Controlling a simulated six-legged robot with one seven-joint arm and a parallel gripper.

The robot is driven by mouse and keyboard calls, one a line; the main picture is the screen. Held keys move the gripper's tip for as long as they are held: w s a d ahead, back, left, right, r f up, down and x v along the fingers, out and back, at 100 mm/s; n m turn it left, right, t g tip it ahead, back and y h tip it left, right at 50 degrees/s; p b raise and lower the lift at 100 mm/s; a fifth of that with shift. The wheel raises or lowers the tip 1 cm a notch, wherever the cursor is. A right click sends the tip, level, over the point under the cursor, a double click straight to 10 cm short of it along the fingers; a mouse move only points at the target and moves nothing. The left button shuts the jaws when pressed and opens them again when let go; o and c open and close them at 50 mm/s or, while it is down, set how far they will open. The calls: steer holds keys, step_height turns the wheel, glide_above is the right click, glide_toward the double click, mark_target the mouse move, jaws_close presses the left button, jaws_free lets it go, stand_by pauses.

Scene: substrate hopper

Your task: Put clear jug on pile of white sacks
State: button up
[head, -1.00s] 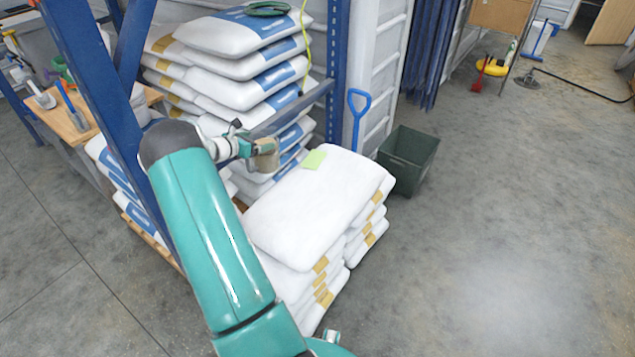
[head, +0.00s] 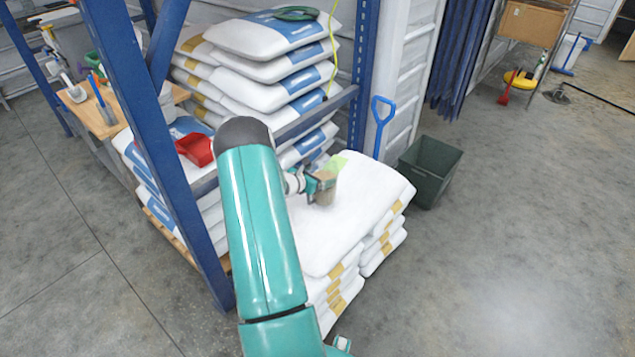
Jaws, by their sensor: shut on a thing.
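The clear jug (head: 326,191), with brown contents, is in my gripper (head: 318,185) in the head view. My gripper is shut on it, and the jug looks upright. The pile of white sacks (head: 365,205) stands on the floor in front of the blue rack. The jug shows over the back left part of the top sack, near a light green sheet (head: 337,163). I cannot tell whether its base touches the sack. My arm hides the left side of the pile.
The blue rack post (head: 150,150) stands close left of my arm. Rack shelves hold more sacks (head: 265,70) and a red scoop (head: 196,149). A dark green bin (head: 430,172) and a blue-handled tool (head: 382,120) are behind the pile.

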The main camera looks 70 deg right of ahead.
steer(key=shift+s+f, duration=0.1)
steer(key=shift+f, duration=1.4)
steer(key=o, duration=1.5)
steer(key=v, duration=1.2)
